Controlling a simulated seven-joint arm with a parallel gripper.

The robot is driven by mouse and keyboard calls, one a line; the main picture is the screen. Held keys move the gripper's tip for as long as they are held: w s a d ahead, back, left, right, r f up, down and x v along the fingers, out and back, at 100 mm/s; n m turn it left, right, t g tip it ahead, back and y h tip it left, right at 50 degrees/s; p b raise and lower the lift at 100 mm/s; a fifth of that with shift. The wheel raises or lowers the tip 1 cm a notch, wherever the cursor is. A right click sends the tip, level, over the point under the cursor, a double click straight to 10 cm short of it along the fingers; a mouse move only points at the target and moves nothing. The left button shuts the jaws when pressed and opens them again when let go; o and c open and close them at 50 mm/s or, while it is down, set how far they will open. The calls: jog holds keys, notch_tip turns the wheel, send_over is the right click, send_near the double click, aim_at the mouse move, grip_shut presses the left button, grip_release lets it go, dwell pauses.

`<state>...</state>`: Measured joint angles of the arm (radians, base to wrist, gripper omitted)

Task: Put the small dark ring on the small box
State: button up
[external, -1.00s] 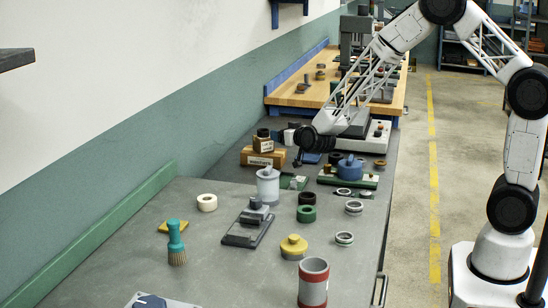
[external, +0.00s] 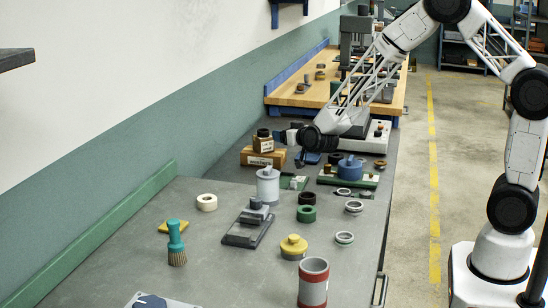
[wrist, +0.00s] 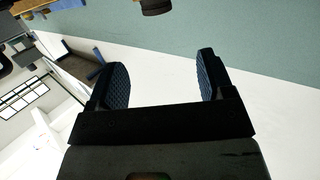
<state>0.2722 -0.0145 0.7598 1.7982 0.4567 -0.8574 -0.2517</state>
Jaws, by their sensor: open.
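A small dark ring (external: 263,133) sits on top of the small brown box (external: 262,144) in the external view. That box rests on a larger, labelled cardboard box (external: 263,157). My gripper (external: 299,160) is to the right of this stack and apart from it. In the wrist view my gripper (wrist: 161,66) has its two dark fingers spread, with nothing between them. A dark round thing (wrist: 155,6) shows at the top edge of the wrist view, cut off; I cannot tell surely what it is.
A green board with a blue part (external: 350,168) stands right of my gripper. A grey cylinder (external: 268,186) stands in front of the boxes. The green wall runs behind the bench.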

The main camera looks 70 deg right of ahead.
jog(key=s+a+r+n+g+y, duration=0.2)
jog(key=s+a+r+y, duration=0.2)
jog(key=s+a+r, duration=0.4)
jog(key=s+a+r+n+g+y, duration=0.15)
jog(key=s+a+r+y, duration=0.4)
jog(key=a, duration=0.55)
jog(key=s+a+r+n+g, duration=0.1)
jog(key=s+a+g, duration=0.1)
jog(key=s, duration=0.9)
jog(key=s+a+r+n+g, duration=0.1)
jog(key=s+a+r+g, duration=0.1)
jog(key=s, duration=0.9)
jog(key=s+a+r+n+g, duration=0.1)
jog(key=s+a+g, duration=0.2)
jog(key=s, duration=0.9)
jog(key=shift+a+r, duration=0.2)
jog(key=shift+a, duration=0.4)
